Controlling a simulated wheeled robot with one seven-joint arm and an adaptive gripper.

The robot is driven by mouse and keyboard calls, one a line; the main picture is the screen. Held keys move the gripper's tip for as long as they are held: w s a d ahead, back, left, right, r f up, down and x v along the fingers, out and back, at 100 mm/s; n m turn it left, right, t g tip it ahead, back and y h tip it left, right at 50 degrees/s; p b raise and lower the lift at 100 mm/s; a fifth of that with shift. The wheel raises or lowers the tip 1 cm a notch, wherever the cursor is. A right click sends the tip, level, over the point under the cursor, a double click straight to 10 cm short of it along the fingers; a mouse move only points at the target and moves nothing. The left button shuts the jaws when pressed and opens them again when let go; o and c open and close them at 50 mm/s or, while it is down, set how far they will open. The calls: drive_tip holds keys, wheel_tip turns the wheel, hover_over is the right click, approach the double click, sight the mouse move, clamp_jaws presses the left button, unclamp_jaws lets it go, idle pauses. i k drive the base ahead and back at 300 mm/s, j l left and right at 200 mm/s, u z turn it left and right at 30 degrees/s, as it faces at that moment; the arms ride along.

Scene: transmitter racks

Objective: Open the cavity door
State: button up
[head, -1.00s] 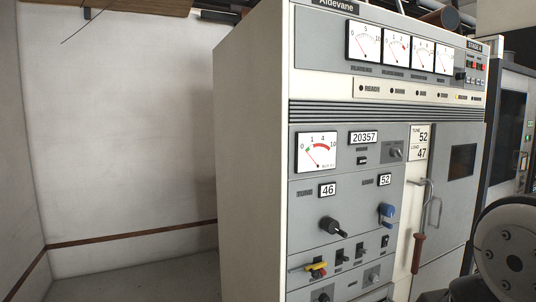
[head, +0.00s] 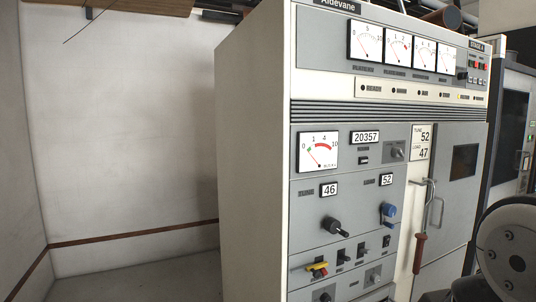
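The transmitter rack fills the middle and right of the head view. Its cavity door (head: 451,205) is a grey panel at the rack's right side, with a small dark window (head: 464,161) near its top. The door looks shut. A metal pull handle (head: 436,213) stands on its left part. Just left of it, a rod with a red-brown grip (head: 420,253) hangs down along the pale strip beside the door. A dark round joint of my arm covers the lower right corner. My gripper is not in view.
Left of the door is a control panel with a black knob (head: 334,227), a blue knob (head: 389,213) and a yellow-and-red switch (head: 317,269). Meters (head: 402,46) line the top. A dark-screened rack (head: 508,130) stands at the right. Open floor (head: 140,281) lies left, before a white wall.

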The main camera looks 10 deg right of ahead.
sight(458, 149)
drive_tip(key=z, duration=1.15)
drive_tip(key=i+l, duration=0.9)
drive_tip(key=i, duration=0.05)
